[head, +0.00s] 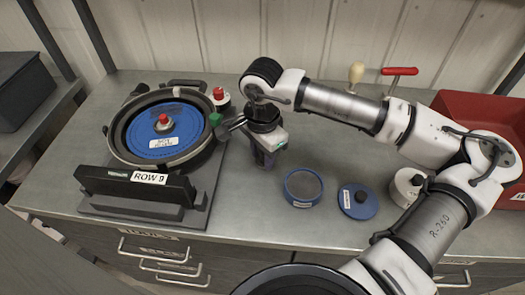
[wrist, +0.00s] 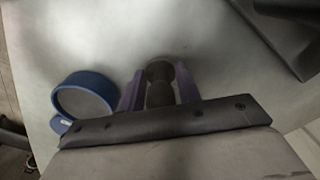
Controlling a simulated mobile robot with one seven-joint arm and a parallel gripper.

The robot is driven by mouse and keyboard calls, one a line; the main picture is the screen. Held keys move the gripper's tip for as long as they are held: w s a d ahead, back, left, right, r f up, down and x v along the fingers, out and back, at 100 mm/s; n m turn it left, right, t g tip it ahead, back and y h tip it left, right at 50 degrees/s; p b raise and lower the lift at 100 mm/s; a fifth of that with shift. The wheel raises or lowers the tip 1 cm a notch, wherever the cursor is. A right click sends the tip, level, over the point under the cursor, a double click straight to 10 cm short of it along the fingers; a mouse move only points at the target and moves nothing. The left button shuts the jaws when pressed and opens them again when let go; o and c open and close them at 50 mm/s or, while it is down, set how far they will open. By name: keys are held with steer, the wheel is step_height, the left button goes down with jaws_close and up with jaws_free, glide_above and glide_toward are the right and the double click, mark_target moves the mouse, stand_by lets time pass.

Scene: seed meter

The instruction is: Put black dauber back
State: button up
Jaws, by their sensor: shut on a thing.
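My gripper (wrist: 160,80) is shut on a dark, round-topped piece, which I take to be the black dauber (wrist: 160,92). It stands between the two fingers in the wrist view. In the head view my gripper (head: 265,160) is low over the bench, right of the seed meter, and largely hides what it holds. A white round pot (head: 403,190) with a dark round part at its top stands at the right, beside my arm. A similar white pot with a red top (head: 220,98) stands behind the meter.
The seed meter (head: 117,150), with a blue disc (head: 180,138), stands at the left. A blue cup (head: 303,187) and a blue lid with a black knob (head: 357,203) lie right of my gripper. A red bin (head: 460,103) and a red-handled tool (head: 398,72) are farther back.

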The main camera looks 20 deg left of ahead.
steer(key=shift+f, duration=0.15)
steer(key=o, duration=1)
steer(key=shift+c, duration=0.2)
step_height(320, 180, up, 12)
steer(key=shift+r+b, duration=0.2)
steer(key=shift+b, duration=0.9)
